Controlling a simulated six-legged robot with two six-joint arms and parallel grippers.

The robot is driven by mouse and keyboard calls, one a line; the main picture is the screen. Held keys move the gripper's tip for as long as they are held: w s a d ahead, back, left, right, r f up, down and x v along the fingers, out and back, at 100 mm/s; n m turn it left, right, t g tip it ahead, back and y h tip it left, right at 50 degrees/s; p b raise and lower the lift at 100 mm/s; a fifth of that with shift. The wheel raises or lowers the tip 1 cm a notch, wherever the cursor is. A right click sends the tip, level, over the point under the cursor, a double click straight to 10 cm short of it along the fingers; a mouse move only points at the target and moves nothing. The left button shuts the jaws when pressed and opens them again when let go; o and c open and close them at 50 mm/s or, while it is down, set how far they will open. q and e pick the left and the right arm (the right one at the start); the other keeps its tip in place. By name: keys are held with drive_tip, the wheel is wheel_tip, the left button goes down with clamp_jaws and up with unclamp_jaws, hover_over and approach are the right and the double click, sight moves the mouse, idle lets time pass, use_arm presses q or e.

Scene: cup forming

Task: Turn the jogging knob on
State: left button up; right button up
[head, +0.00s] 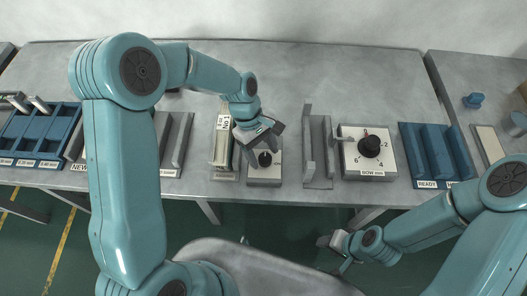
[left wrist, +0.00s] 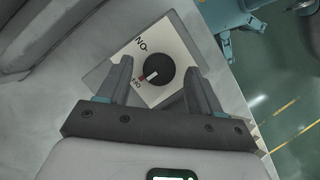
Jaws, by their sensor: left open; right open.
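The jogging knob (head: 265,158) is a round black knob on a small white plate at the table's front edge. In the left wrist view the knob (left wrist: 160,64) has a red mark pointing lower left, beside a small label that looks like OFF. A larger label that reads as ON, seen rotated, is at the plate's upper left. My left gripper (head: 262,146) is open over the box, with a finger on either side of the knob; I cannot tell whether they touch it. My right gripper (head: 333,254) is open and empty, in front of the table.
A larger numbered dial box (head: 350,160) stands to the right, past a grey upright fixture (head: 318,165). A labelled holder (head: 222,150) is just left of the knob box. Blue trays (head: 425,160) lie farther right, and more blue bins (head: 40,135) at far left.

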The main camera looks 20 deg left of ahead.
use_arm(q)
drive_tip(key=shift+s+d+f, duration=0.1)
drive_tip(key=shift+d+f, duration=0.1)
drive_tip(key=shift+f, duration=0.3)
drive_tip(key=shift+c, duration=0.3)
drive_tip(key=c, duration=1)
